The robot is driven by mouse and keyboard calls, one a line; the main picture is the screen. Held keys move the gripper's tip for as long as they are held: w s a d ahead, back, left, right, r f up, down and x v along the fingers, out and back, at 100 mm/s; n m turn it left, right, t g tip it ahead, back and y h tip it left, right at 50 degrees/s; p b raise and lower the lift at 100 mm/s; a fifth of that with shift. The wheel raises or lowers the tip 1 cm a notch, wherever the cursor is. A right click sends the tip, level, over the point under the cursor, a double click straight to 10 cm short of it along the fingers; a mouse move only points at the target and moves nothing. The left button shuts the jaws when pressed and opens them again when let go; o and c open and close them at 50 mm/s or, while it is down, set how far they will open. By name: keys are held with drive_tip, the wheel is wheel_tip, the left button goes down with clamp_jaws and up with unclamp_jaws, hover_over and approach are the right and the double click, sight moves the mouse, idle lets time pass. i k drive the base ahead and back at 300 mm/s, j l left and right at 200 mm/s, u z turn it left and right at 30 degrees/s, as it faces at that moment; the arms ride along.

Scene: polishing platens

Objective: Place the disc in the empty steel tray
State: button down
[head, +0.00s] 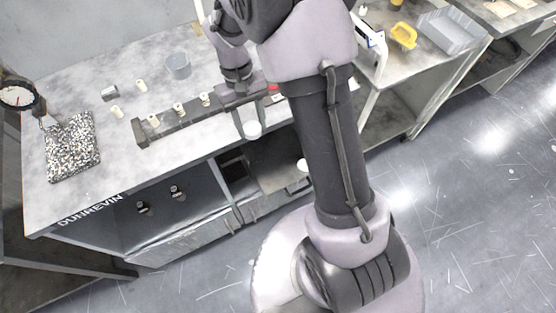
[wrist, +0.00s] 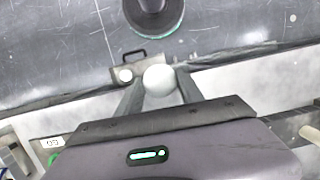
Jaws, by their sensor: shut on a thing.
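A pale round disc (wrist: 160,80) is held between the two fingertips of my gripper (wrist: 158,88) in the wrist view. In the head view the disc (head: 253,131) shows below my gripper (head: 249,122), at the bench's front edge. The gripper is shut on it and points downward. A grey ribbed metal tray-like thing (head: 450,30) stands on the right-hand bench; I cannot tell whether it is the steel tray or what is inside it.
A long dark rack (head: 180,122) with several pale pegs lies on the grey bench (head: 75,95). A yellow thing (head: 404,35) is right. Another white round thing (head: 303,165) sits low below the bench front.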

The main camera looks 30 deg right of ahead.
sight(273, 182)
drive_tip(key=k+j+z, duration=0.2)
drive_tip(key=j, duration=0.2)
drive_tip(key=k+j+z, duration=0.2)
drive_tip(key=j, duration=0.15)
drive_tip(key=j+z, duration=0.2)
drive_tip(key=j, duration=0.15)
drive_tip(key=k, duration=0.05)
